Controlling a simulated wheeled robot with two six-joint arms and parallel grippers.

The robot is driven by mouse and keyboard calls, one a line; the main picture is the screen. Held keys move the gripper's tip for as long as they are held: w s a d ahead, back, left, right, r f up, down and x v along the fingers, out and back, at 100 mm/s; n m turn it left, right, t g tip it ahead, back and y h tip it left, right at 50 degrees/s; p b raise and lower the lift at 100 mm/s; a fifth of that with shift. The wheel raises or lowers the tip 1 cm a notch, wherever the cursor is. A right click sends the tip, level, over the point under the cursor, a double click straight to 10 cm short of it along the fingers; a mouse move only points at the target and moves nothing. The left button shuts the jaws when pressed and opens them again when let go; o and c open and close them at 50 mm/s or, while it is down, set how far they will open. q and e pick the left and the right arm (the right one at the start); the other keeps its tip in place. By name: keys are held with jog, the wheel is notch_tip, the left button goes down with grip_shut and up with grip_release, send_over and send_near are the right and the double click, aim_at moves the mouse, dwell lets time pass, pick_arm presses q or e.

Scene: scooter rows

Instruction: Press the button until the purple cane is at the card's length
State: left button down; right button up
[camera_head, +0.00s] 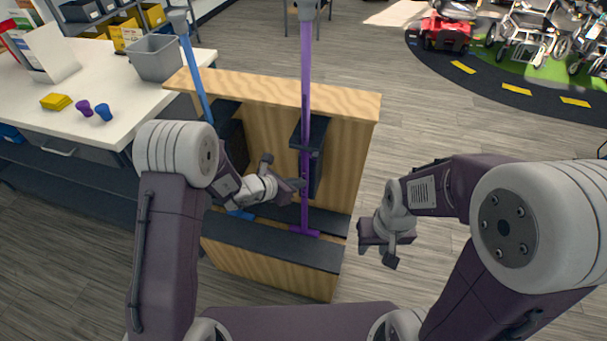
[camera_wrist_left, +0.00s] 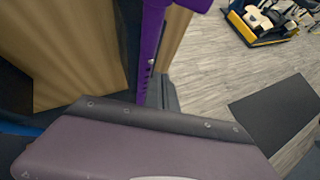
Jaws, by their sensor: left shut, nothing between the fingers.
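The purple cane (camera_head: 306,85) stands upright in a wooden stand (camera_head: 265,100), held at a dark bracket (camera_head: 311,155), with its foot on the stand's dark base. A row of small holes shows on its shaft in the left wrist view (camera_wrist_left: 149,50). My left gripper (camera_head: 295,187) is shut and empty, close beside the cane's lower shaft; I cannot tell whether it touches. I cannot make out the card's length mark.
A blue cane (camera_head: 194,75) leans in the stand's left side. The white table (camera_head: 110,60) at left bears a grey bin (camera_head: 154,58), yellow pads (camera_head: 57,102), small purple and blue pieces and a white sign (camera_head: 46,55). Open floor lies right of the stand.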

dwell(0.7)
pick_arm(q)
jog(key=shift+w+d, duration=0.1)
jog(key=shift+w, duration=0.3)
jog(key=shift+w+d+r, duration=0.1)
jog(key=shift+w+d, duration=0.1)
jog(key=shift+w, duration=0.5)
dwell(1.0)
jog(key=shift+s+a+b, duration=0.15)
jog(key=shift+s+b, duration=0.25)
jog(key=shift+s, duration=0.1)
jog(key=shift+s+a+b, duration=0.15)
jog(key=shift+s+b, duration=0.2)
jog(key=shift+s, duration=0.15)
